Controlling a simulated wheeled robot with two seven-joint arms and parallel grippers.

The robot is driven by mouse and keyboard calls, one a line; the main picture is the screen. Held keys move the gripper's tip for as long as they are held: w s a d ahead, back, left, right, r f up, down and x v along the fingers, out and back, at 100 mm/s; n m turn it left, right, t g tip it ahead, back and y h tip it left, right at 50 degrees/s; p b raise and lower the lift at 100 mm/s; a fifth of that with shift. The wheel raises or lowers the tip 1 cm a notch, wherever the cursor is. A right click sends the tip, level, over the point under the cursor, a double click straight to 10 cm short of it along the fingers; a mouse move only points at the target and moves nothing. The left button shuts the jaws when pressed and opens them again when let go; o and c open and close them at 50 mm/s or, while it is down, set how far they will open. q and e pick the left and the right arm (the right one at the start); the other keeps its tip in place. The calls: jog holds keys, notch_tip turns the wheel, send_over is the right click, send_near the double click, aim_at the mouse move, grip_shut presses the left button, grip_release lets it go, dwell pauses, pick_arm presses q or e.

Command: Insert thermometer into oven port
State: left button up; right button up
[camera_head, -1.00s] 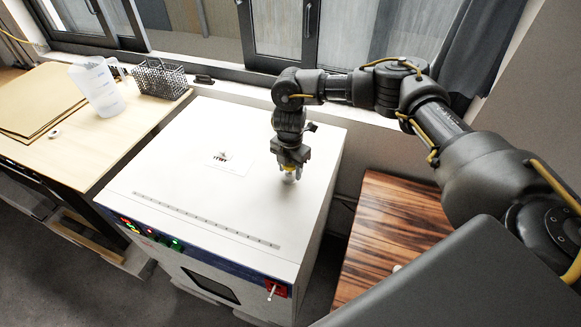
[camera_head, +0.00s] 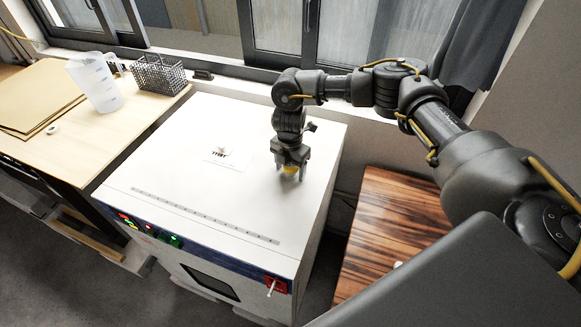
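My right gripper (camera_head: 290,174) points down just above the right part of the white oven's (camera_head: 225,205) top. I cannot tell whether this piece belongs to the thermometer or to the oven port. No thermometer stem can be made out, and the port is hidden or too small to tell. A small pale knob-like fitting (camera_head: 223,151) stands by a white label with dark marks on the oven top, left of the gripper. My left gripper is out of view.
A wooden table at the left holds a clear beaker (camera_head: 97,84), a black wire basket (camera_head: 158,75) and brown boards (camera_head: 38,95). A dark wood-grain surface (camera_head: 385,230) lies right of the oven. The window stands behind. The oven top's front is clear.

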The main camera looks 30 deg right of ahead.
dwell(0.3)
notch_tip(320, 180, up, 10)
jog(key=shift+f+b, duration=0.1)
jog(key=shift+b, duration=0.85)
jog(key=shift+r, duration=0.45)
jog(key=shift+d, duration=0.1)
